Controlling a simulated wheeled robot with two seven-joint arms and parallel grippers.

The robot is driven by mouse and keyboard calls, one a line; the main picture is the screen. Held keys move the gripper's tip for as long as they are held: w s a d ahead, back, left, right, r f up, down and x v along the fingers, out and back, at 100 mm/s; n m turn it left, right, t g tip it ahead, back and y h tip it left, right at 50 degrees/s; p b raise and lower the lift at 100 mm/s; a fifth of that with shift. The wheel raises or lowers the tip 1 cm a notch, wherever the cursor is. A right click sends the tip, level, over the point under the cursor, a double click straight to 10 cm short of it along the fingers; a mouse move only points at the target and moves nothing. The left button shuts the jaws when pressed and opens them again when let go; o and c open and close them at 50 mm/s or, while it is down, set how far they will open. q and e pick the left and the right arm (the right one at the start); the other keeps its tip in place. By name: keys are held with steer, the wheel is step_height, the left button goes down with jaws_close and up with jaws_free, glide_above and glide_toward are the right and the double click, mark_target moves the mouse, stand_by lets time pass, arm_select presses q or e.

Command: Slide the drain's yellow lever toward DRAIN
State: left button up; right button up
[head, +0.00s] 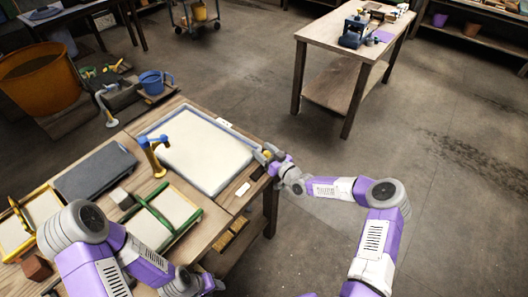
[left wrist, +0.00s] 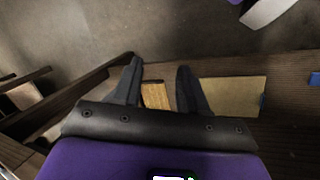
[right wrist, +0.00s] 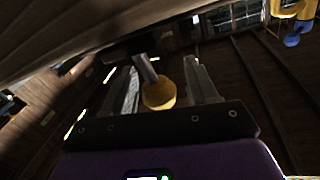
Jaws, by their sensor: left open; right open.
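The drain's yellow lever knob (right wrist: 159,96) shows in the right wrist view on a short grey stem. It sits between the two spread fingers of my right gripper (right wrist: 165,88), which is open; I cannot tell whether a finger touches it. In the head view my right gripper (head: 262,155) is at the right edge of the vat (head: 205,150), and its fingers mostly hide the lever. No DRAIN marking is readable. My left gripper (head: 212,284) is low near the table's front edge. In the left wrist view (left wrist: 160,85) it is open and empty.
A blue-and-yellow tap (head: 152,150) stands at the vat's left. A green-strapped mould (head: 165,215), a grey slab (head: 95,170), a dark bar (head: 257,173) and a white block (head: 243,189) lie on the table. The floor to the right is clear.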

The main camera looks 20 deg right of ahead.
jaws_close()
steer(key=s+a, duration=0.2)
steer(key=a, duration=0.1)
steer(key=s+a+p, duration=0.1)
steer(key=a, duration=0.1)
steer(key=shift+s+r, duration=0.1)
steer(key=shift+s, duration=0.25)
steer(key=shift+s+a, duration=0.1)
jaws_free()
steer(key=v, duration=0.7)
steer(key=shift+s+p, duration=0.35)
steer(key=shift+p, duration=0.05)
